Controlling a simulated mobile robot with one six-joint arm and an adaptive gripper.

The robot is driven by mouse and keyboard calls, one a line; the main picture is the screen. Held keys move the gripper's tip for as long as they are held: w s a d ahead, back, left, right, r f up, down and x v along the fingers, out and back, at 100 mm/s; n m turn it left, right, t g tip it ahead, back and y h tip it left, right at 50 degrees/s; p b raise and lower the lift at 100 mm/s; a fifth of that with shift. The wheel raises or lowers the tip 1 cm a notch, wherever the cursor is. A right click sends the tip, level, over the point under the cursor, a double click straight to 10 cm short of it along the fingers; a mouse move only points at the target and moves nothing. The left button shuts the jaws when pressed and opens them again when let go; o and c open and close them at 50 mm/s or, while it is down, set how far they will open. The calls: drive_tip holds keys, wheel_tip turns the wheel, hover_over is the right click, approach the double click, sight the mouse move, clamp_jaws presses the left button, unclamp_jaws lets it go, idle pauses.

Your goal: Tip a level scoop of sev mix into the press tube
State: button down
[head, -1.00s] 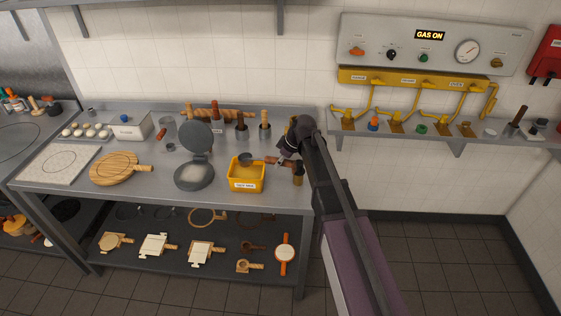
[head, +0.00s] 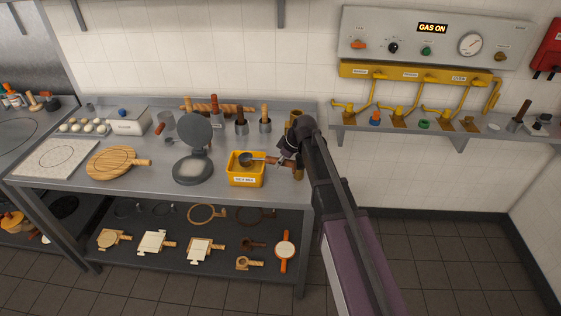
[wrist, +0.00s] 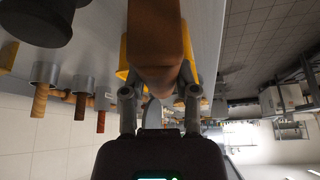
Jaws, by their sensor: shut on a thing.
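A dark round scoop (head: 246,159) with a brown handle is at the top of the yellow bin (head: 246,181) in the head view. The bin has a white label on its front; its contents are hard to make out. My gripper (head: 287,157) is shut on the scoop's handle, right of the bin. The brown handle (wrist: 156,45) fills the space between the fingers in the wrist view, with yellow bin edges behind it. A small brass-coloured cylinder (head: 298,173), possibly the press tube, stands at the counter's right end, close below my gripper and partly hidden.
A round grey press with its lid up (head: 193,165) stands left of the bin. Cups with wooden-handled tools (head: 241,126) stand behind it. A wooden board (head: 112,162) lies further left. A wall shelf with yellow gas pipes (head: 400,110) is at right.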

drive_tip(key=shift+f, duration=0.25)
drive_tip(key=shift+a+r+h+p, duration=0.25)
drive_tip(key=shift+r+h+p, duration=0.05)
drive_tip(key=shift+r+p, duration=0.2)
drive_tip(key=shift+w, duration=0.1)
drive_tip(key=shift+a+h, duration=0.1)
drive_tip(key=shift+h, duration=0.2)
drive_tip(key=shift+f, duration=0.45)
drive_tip(key=shift+w+a+r+g+h+p, duration=0.15)
drive_tip(key=shift+a+r+g+h+p, duration=0.15)
drive_tip(key=shift+r+h+p, duration=0.2)
